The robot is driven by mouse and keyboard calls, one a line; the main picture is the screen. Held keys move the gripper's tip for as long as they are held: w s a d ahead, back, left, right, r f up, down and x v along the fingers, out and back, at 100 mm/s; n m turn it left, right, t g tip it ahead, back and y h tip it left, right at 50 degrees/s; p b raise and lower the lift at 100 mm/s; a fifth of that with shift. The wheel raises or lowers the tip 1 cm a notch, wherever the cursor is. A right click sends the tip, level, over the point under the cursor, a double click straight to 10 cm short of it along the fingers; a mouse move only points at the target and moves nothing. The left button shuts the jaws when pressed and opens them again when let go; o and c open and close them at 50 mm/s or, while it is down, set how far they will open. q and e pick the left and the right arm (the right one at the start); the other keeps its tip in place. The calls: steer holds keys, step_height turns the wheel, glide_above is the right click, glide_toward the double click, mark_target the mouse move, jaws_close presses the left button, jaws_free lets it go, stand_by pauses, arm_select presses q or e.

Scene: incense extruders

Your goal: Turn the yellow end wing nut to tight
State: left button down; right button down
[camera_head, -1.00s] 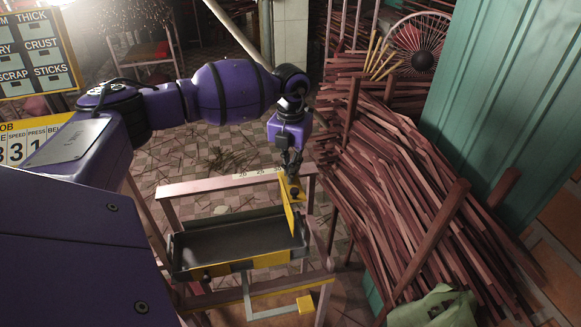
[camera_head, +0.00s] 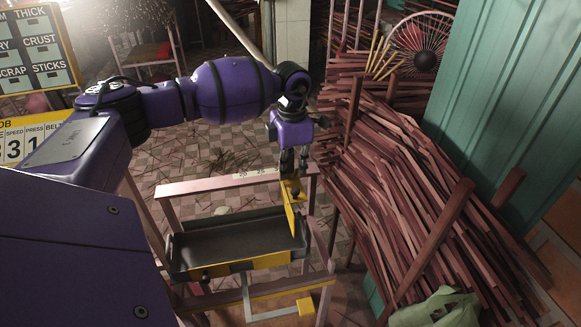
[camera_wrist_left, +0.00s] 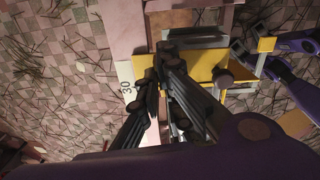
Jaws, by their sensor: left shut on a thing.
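The yellow end plate (camera_head: 291,205) stands at the right end of a dark trough (camera_head: 215,243) on a pinkish frame. A dark round knob (camera_head: 295,193) sits on it; the yellow plate also shows in the left wrist view (camera_wrist_left: 205,66). My left gripper (camera_head: 289,173) points down at the top of the yellow end, its fingers closed. In the left wrist view the dark fingers (camera_wrist_left: 160,62) reach the yellow end. The wing nut in their grip is mostly hidden by them. Purple and dark parts of mine show at the right edge there; their finger state is unclear.
A numbered scale strip (camera_head: 252,173) runs along the back rail. A yellow bar (camera_head: 232,265) crosses the trough's front. A big heap of brown sticks (camera_head: 400,190) lies close on the right. A fan (camera_head: 420,48) stands behind it. Tiled floor behind the frame carries scattered sticks.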

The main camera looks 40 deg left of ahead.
mark_target(291, 170)
arm_select(q)
steer(key=shift+m, duration=0.6)
steer(key=c, duration=1.9)
jaws_free()
steer(key=shift+c, duration=0.2)
steer(key=shift+r, duration=0.1)
step_height(291, 170, up, 12)
